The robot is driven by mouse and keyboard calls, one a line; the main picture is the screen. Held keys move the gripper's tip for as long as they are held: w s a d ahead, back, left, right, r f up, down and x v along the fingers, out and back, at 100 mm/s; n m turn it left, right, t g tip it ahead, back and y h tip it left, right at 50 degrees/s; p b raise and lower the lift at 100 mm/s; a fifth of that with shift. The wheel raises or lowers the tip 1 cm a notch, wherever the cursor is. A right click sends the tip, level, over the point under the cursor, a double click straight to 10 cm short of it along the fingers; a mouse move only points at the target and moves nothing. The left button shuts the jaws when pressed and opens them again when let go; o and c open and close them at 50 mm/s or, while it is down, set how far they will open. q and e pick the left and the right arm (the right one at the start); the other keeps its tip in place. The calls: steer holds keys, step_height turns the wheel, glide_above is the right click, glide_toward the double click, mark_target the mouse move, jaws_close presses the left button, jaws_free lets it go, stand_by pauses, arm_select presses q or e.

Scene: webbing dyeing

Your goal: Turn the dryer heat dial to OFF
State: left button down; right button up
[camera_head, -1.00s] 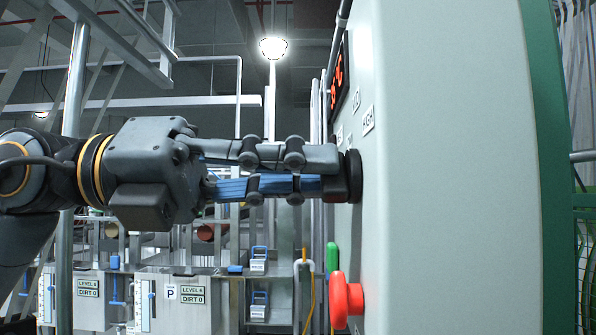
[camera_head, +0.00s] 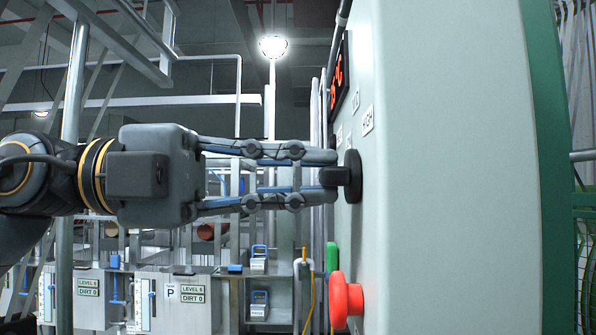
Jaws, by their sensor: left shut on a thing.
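The black heat dial (camera_head: 353,176) sits on the side face of the pale dryer cabinet (camera_head: 450,180), seen nearly edge-on. Labels stand above it; one reads HIGH (camera_head: 367,120), and the others are hard to read at this angle. My left gripper (camera_head: 328,177) reaches in from the left and is shut on the dial's grip bar, one finger above and one below it. The dial's pointing direction cannot be made out. My right gripper is not in view.
A red mushroom button (camera_head: 345,300) and a green button (camera_head: 331,257) sit below the dial. A red-digit display (camera_head: 338,80) is above. Tanks with LEVEL and DIRT signs (camera_head: 190,295) stand behind at lower left.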

arm_select(q)
steer(key=shift+n, duration=0.4)
steer(key=c, duration=1.4)
jaws_free()
steer(key=shift+o, duration=0.2)
steer(key=a, duration=1.2)
steer(key=shift+w, duration=0.1)
